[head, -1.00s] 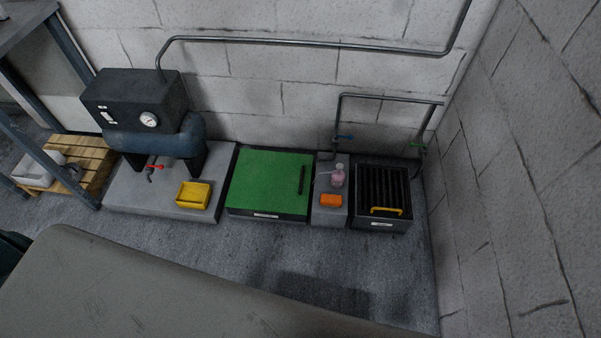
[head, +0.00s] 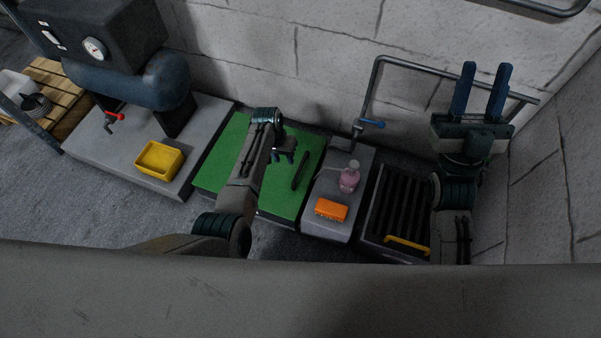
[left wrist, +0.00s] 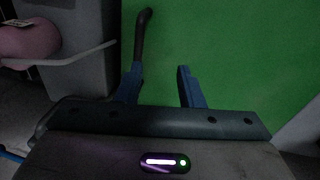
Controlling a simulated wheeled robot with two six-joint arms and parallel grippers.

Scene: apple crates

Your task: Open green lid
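The green lid (head: 224,155) lies flat and closed on its low box, between a grey slab and a narrow grey block. A dark bar handle (head: 300,171) runs along its right side. My left gripper (head: 284,158) is over the lid, just left of the handle. In the left wrist view its two blue fingers (left wrist: 158,86) are apart, with green lid (left wrist: 235,60) between them. The handle (left wrist: 142,32) shows there beyond one finger; I cannot tell whether they touch. My right gripper (head: 483,92) is raised at the right, its blue fingers apart and empty.
A pink bottle (head: 349,178) and an orange brush (head: 331,209) stand on the narrow block right of the lid. A dark slatted box with a yellow handle (head: 407,246) is further right. A yellow tray (head: 160,160) lies on the left slab. Pipes run along the wall.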

